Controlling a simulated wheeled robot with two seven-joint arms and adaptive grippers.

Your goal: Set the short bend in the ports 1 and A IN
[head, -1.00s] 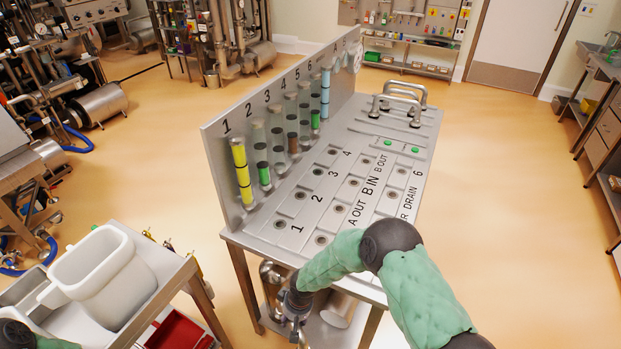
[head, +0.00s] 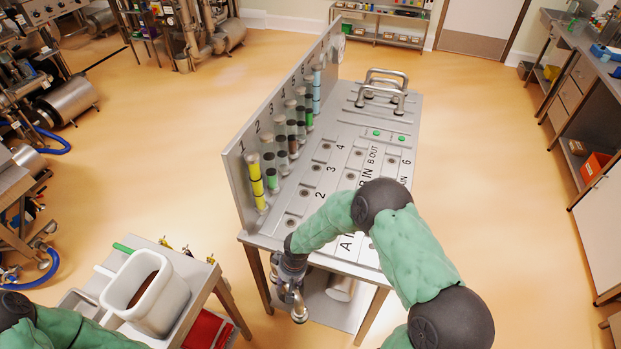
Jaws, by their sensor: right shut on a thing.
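My right gripper (head: 291,278) is shut on a shiny metal pipe piece, the short bend (head: 298,306). It hangs low, in front of the near edge of the steel port table (head: 262,241), apart from the ports. The gripper's fingers are dark and partly hidden. Port 1 (head: 290,222) is an open hole at the near left of the table top. My right forearm covers the label 1 and the A IN port; only part of an "A I" label (head: 347,243) shows. My left gripper is out of view; only its arm shows at the lower left.
An upright panel (head: 241,178) with numbered coloured tubes (head: 256,181) lines the table's left side. U-shaped pipes (head: 388,78) stand at its far end. A cart with a white tub (head: 172,308) and red tray (head: 207,330) is at the lower left. Open floor lies right.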

